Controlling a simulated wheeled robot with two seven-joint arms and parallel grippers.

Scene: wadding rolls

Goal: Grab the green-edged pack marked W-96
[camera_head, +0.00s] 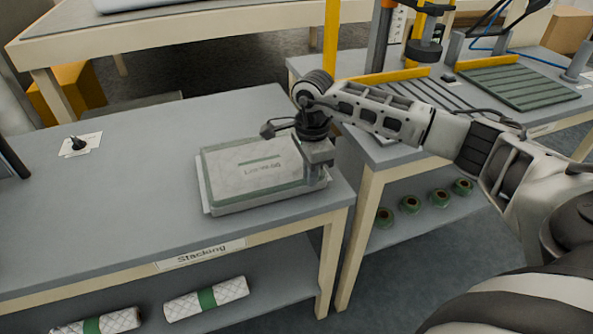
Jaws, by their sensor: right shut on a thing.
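A white quilted pack (245,170) with green edges lies flat near the right end of the grey table (110,215). Printed text shows on its top, too small to read surely as W-96. A pale sheet or tray edge (202,200) shows under its left side. My right gripper (318,166) is at the pack's right edge, shut on it from above. The pack looks level, and I cannot tell whether it is clear of the surface below. My left gripper is not in view.
A label reading Stacking (200,255) is on the table's front edge. White rolls with green bands (206,297) lie on the shelf below. A second table (420,150) on the right has slatted green plates (515,85) and yellow-framed equipment. The table's left middle is clear.

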